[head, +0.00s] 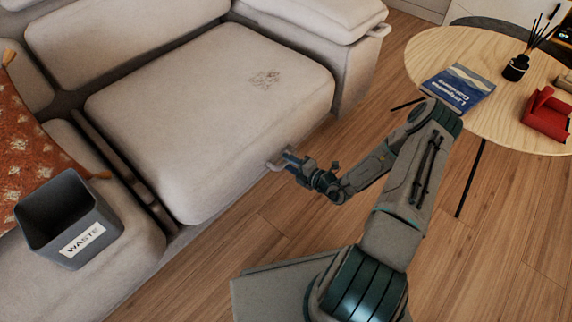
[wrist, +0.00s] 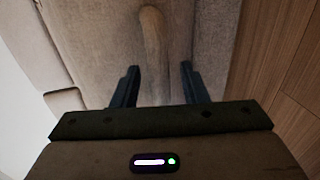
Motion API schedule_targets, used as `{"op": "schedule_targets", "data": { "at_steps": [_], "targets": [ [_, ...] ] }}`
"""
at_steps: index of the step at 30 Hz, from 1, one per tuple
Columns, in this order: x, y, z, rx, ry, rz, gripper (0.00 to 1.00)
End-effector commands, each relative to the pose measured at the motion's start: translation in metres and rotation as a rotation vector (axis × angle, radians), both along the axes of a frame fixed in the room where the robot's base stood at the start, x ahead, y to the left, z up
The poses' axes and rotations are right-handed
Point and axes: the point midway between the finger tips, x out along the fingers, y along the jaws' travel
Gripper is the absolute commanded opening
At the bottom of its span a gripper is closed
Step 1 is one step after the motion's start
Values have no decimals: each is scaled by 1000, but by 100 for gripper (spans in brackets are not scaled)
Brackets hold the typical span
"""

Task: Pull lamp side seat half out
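The lamp side seat (head: 215,105) is a pale beige sofa cushion with a small dark printed mark on top. A light handle (head: 276,164) sticks out from its front face near the right; it also shows in the wrist view as a rounded bar (wrist: 152,50). My gripper (head: 288,157) is at this handle. In the wrist view, my gripper (wrist: 159,72) has its two dark fingers apart, one on each side of the bar, with gaps showing. I cannot tell how deep the bar sits between them.
A grey waste bin (head: 70,220) stands on the left seat (head: 125,260), near an orange patterned cloth (head: 35,135). A round wooden table (head: 450,45) at the right holds a blue book (head: 458,88), a diffuser (head: 516,67) and a small red armchair (head: 545,115). Wood floor (head: 215,270) before the seat is open.

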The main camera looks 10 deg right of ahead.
Motion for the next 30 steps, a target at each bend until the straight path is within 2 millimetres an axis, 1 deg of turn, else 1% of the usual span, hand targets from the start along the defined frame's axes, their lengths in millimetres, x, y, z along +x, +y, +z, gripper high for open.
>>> {"op": "schedule_targets", "data": {
  "at_steps": [1, 3, 6, 15, 16, 17, 18, 20, 24, 26, 29, 30],
  "targets": [
    [6, 4, -4, -1, -1, 1, 40],
    [11, 8, -4, -1, -1, 1, 40],
    [16, 10, -4, -1, -1, -1, 40],
    [17, 12, -4, -1, -1, 0, 40],
    [17, 12, -4, -1, -1, 0, 34],
    [17, 12, -4, -1, -1, 0, 26],
    [17, 12, -4, -1, -1, 0, 15],
    [17, 12, -4, -1, -1, 0, 0],
    [16, 11, -3, -1, -1, 0, 0],
    [12, 8, -3, -1, 2, -1, 0],
    [-4, -6, -1, -4, 3, -5, 0],
    [-12, -12, 0, -3, 4, -5, 0]
  ]
}}
